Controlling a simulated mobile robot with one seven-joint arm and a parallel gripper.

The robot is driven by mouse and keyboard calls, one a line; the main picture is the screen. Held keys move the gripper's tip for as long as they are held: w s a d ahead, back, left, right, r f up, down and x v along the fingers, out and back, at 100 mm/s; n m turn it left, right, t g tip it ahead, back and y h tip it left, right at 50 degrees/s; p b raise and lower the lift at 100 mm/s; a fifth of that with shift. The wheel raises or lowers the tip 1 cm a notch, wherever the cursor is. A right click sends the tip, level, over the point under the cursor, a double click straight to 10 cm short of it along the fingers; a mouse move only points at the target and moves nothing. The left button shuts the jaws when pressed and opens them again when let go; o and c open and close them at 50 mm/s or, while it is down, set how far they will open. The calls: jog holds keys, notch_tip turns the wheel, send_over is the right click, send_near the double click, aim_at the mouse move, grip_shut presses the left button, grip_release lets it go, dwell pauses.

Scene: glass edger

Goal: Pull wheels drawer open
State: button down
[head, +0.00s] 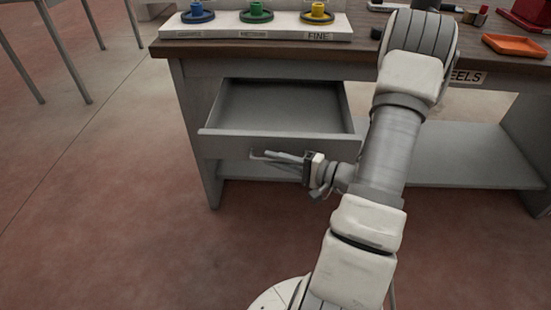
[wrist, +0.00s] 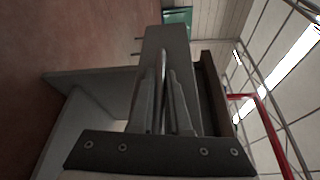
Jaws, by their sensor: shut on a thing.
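The grey drawer (head: 225,146) is pulled out of the left part of the bench, and its inside looks empty. My gripper (head: 276,158) is at the drawer's front, shut on its handle (head: 254,154). In the wrist view, my gripper's two fingers (wrist: 164,85) close on the thin handle bar (wrist: 164,58) in front of the grey drawer panel (wrist: 178,38).
Blue (head: 198,13), green (head: 256,12) and yellow (head: 318,13) wheels sit on a white labelled rack (head: 180,32) on the bench top. An orange tray (head: 516,46) lies at the right. A lower shelf (head: 460,165) spans the bench. The floor in front is clear.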

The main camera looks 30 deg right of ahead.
jog(key=c, duration=0.9)
grip_release()
jog(key=p+v, duration=0.3)
jog(key=v, duration=1.4)
jog(key=shift+s, duration=0.25)
jog(key=shift+w, duration=0.1)
